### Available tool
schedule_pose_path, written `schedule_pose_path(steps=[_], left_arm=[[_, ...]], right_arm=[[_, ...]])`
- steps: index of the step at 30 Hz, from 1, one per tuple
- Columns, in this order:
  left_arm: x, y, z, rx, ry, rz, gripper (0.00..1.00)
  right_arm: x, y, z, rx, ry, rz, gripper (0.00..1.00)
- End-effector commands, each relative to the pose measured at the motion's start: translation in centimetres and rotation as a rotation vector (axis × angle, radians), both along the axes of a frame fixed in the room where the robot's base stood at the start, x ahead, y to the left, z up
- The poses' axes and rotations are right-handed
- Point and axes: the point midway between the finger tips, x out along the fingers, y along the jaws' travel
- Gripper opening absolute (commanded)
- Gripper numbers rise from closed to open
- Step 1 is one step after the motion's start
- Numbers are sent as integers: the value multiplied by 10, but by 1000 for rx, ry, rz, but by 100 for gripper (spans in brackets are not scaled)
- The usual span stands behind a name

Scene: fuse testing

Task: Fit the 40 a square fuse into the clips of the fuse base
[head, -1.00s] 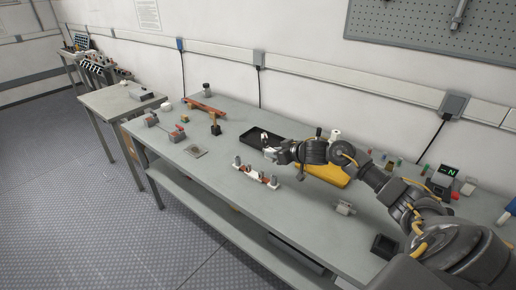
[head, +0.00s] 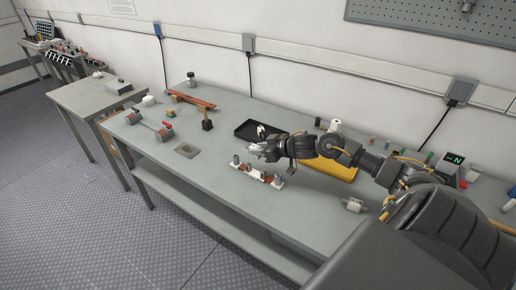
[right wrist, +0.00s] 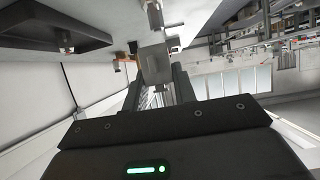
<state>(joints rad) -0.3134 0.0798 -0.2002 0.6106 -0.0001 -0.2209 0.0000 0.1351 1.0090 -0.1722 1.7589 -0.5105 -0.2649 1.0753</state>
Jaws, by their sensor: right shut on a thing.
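The fuse base (head: 270,180) lies near the front edge of the bench, a pale strip with upright end parts and reddish-brown parts between. My right gripper (head: 257,150) is above and slightly behind it in the head view, apart from it as far as I can tell. It is shut on a small grey block, which I take to be the square fuse; in the right wrist view the fuse (right wrist: 155,64) sits between the fingers (right wrist: 158,92). Its rating cannot be read. The clips are partly hard to make out at this size. My left gripper is not in view.
A black tray (head: 243,136) with a white piece at its edge lies behind the gripper. A yellow object (head: 342,172) lies under my right arm. A flat grey plate (head: 187,150) lies to the left. A grey component (head: 354,205) lies to the right. The bench front is mostly clear.

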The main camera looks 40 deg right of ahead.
Motion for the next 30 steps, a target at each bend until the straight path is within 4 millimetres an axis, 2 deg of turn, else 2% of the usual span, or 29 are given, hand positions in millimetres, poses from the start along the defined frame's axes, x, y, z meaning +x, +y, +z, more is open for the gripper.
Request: schedule_pose_path(steps=[8,11,22,30], left_arm=[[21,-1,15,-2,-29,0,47],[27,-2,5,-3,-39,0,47],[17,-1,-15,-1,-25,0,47],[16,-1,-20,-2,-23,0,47]], right_arm=[[-2,1,3,9,7,3,0],[-2,1,-11,11,6,4,0],[-1,2,-48,10,6,4,0],[-1,2,-58,9,6,5,0]])
